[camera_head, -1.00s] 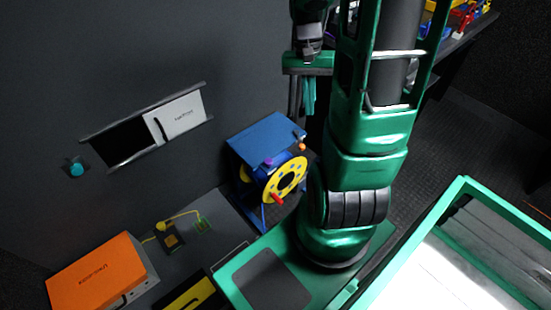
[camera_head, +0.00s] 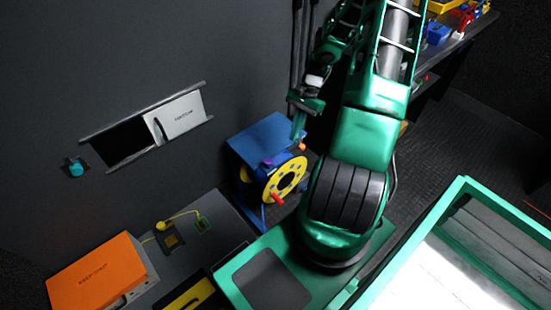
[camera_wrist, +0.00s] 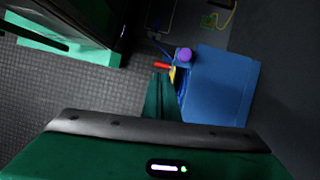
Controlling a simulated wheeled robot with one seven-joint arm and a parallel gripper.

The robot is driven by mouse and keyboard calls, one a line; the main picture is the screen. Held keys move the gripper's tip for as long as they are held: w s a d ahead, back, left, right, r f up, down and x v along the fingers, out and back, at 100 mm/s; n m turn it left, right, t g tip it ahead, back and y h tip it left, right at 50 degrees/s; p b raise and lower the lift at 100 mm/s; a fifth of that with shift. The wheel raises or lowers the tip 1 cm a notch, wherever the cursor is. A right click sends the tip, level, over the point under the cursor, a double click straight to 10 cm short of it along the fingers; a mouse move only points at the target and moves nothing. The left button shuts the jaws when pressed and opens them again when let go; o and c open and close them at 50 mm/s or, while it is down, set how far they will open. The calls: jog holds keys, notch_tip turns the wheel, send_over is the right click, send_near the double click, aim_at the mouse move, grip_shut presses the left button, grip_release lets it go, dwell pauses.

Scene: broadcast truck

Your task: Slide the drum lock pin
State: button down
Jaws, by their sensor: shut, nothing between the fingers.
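The cable drum has a yellow flanged reel (camera_head: 285,181) in a blue frame (camera_head: 262,137), standing on the floor left of my arm. A red crank handle (camera_head: 278,199) sticks out of the reel. A purple knob (camera_head: 267,162) and an orange knob (camera_head: 302,146) sit near the frame's top edge; I cannot tell which is the lock pin. My gripper (camera_head: 298,134) is shut and empty, pointing down close to the drum's upper right. In the wrist view its fingers (camera_wrist: 160,78) overlap the reel's edge, near the red handle (camera_wrist: 162,65) and purple knob (camera_wrist: 184,54); contact cannot be told.
A wall panel with a white sliding door (camera_head: 180,123) and a teal knob (camera_head: 77,169) is at left. An orange-topped box (camera_head: 95,272) and a yellow-plugged cable (camera_head: 162,226) lie front left. A shelf with coloured items (camera_head: 455,25) is at back right.

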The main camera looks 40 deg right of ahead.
jog(key=w+f+m+t+y, duration=0.2)
jog(key=w+f+m, duration=0.1)
jog(key=f, duration=0.3)
jog(key=shift+w, duration=0.15)
jog(key=shift+f, duration=0.15)
jog(key=x, duration=0.9)
jog(key=shift+a+f, duration=0.15)
jog(key=shift+f, duration=0.3)
jog(key=shift+r, duration=1.65)
jog(key=v, duration=1)
